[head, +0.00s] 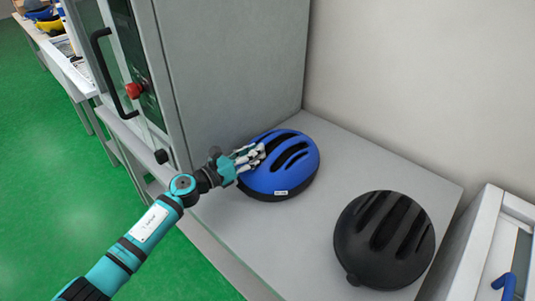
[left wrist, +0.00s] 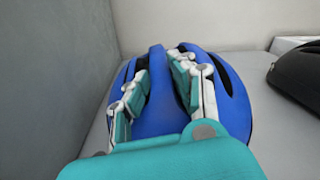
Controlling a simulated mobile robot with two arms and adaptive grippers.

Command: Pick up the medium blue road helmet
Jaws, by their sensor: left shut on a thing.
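The blue road helmet (head: 282,178) has dark vents and a small white label near its lower edge. It sits on the grey table (head: 240,225) beside the grey cabinet. My left gripper (head: 257,157) reaches in from the left and is shut on the helmet's upper shell. In the left wrist view the blue helmet (left wrist: 156,100) fills the middle, with the fingers (left wrist: 160,92) on both sides of a blue rib between vents. I cannot tell whether the helmet is lifted off the table. My right gripper is not in view.
A black helmet (head: 385,240) lies on the table to the right, apart from the blue one. The tall grey cabinet (head: 232,70) stands close at the left, with a black handle and red button. A wall is behind. A white-framed unit (head: 483,240) stands at the right.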

